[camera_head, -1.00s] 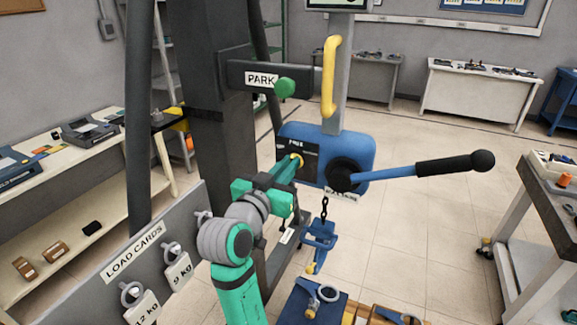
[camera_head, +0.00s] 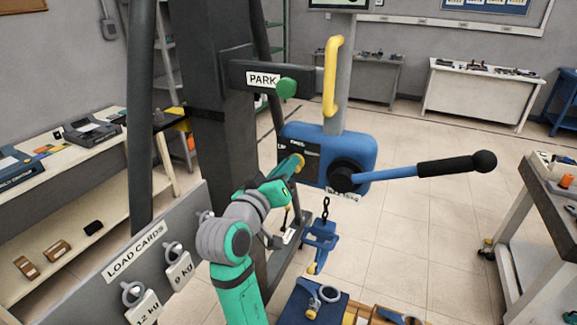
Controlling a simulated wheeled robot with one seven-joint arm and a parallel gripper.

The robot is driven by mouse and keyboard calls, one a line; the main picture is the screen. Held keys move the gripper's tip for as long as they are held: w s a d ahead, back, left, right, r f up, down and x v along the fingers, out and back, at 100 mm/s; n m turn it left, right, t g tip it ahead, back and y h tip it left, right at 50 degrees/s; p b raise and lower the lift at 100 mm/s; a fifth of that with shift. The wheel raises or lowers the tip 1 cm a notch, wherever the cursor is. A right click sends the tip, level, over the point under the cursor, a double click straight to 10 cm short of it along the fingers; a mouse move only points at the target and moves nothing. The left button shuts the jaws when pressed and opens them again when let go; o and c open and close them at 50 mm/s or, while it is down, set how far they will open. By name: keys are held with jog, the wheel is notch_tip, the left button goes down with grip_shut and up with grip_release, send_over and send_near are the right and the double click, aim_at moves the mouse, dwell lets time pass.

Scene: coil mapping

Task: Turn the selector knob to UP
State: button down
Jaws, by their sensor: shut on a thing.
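The blue hoist body (camera_head: 355,152) hangs on a grey column and has a black selector plate (camera_head: 312,174) on its left face. Small white labels sit along the plate's top; one at the left seems to read UP and one further right seems to read FREE. My gripper (camera_head: 292,167) is in front of the plate, rolled to one side, with its green fingers shut on the yellow selector knob (camera_head: 300,159). Only the knob's yellow end shows beyond the fingers. The rest is hidden, so its exact pointing cannot be told.
A long blue lever (camera_head: 400,174) with a black grip reaches right from the hoist. A yellow handle (camera_head: 331,78) and a green PARK knob (camera_head: 287,88) are above. A blue hook block (camera_head: 320,236) hangs below on a chain. The load card board (camera_head: 148,262) stands at lower left.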

jog(key=shift+f+n, duration=0.1)
jog(key=shift+n, duration=0.7)
jog(key=c, duration=1.8)
grip_release()
jog(key=shift+a, duration=0.1)
jog(key=v, duration=1)
jog(key=shift+s+a, duration=0.2)
jog(key=shift+s, duration=0.15)
